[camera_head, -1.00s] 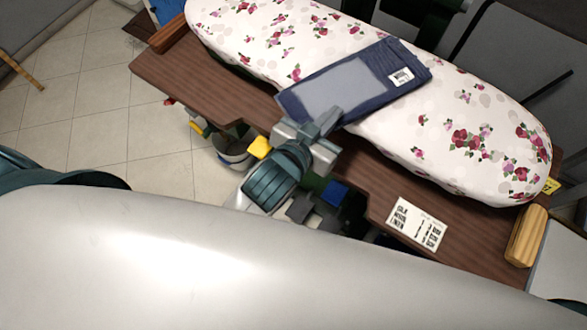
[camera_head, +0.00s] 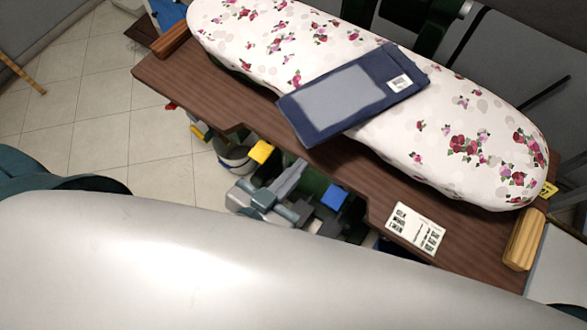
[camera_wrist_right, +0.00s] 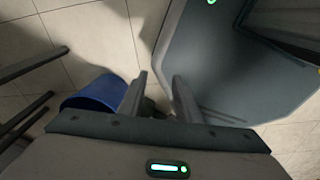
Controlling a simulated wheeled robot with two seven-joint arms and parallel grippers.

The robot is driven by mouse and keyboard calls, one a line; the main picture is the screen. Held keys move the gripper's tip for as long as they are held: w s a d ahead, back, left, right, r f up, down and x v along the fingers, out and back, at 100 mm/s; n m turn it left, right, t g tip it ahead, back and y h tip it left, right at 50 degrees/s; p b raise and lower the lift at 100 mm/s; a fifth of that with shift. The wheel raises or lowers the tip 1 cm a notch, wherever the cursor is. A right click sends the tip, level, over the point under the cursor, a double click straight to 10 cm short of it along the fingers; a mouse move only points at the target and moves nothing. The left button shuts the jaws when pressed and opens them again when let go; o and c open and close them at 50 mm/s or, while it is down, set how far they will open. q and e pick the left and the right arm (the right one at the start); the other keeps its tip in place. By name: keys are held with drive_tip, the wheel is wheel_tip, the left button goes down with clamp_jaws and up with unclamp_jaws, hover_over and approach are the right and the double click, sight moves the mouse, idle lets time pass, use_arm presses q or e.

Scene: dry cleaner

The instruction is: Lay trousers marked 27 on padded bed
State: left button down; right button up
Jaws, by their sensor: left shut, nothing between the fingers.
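The folded dark blue trousers (camera_head: 315,118) with a lighter grey-blue panel lie flat across the padded bed (camera_head: 240,42), which has a white cover with red and pink flowers. Their near left end reaches past the pad over the brown board. A white tag (camera_head: 400,83) sits at their upper right end; its number is too small to read. My left gripper (camera_head: 268,198) is shut and empty, below and left of the trousers, apart from them and beside the board's near edge. My right gripper (camera_wrist_right: 160,76) shows in the right wrist view with fingers apart and nothing between them.
The brown board (camera_head: 190,75) surrounds the pad, with a printed card (camera_head: 416,229) and a wooden block (camera_head: 525,238) at its right. A bucket (camera_head: 234,157) stands beneath. A blue bin (camera_wrist_right: 95,93) and a grey panel (camera_wrist_right: 225,60) are near my right gripper. Tiled floor is open at left.

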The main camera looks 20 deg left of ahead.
use_arm(q)
drive_tip(key=shift+s+a, duration=0.1)
drive_tip(key=shift+s, duration=0.3)
use_arm(e)
drive_tip(key=shift+r, duration=0.15)
drive_tip(key=shift+c, duration=0.3)
